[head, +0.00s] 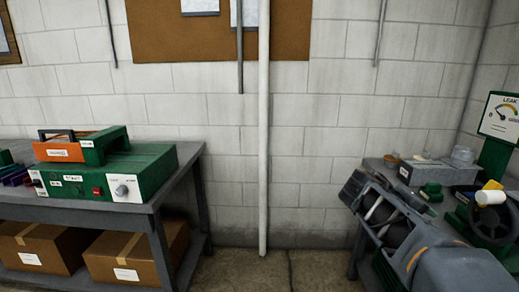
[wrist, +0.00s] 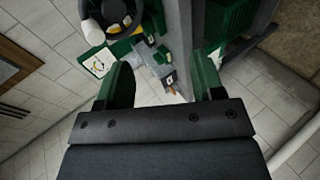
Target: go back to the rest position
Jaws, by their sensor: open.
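My gripper (wrist: 162,82) shows in the wrist view with its two green fingers wide apart. Nothing is held between them. Beyond the fingers are the right-hand bench and the floor or wall surfaces, seen at a steep tilt. In the head view my grey arm (head: 445,268) is at the lower right, in front of the right bench (head: 371,165), and covers part of it. I cannot clearly make out the fingertips in the head view.
The right bench holds a green gauge board (head: 499,118), a white cylinder (head: 490,197), a grey box (head: 424,173) and small green parts. The left bench (head: 178,172) carries a green machine (head: 112,172), with cardboard boxes (head: 133,258) below. Floor (head: 265,265) between the benches is clear.

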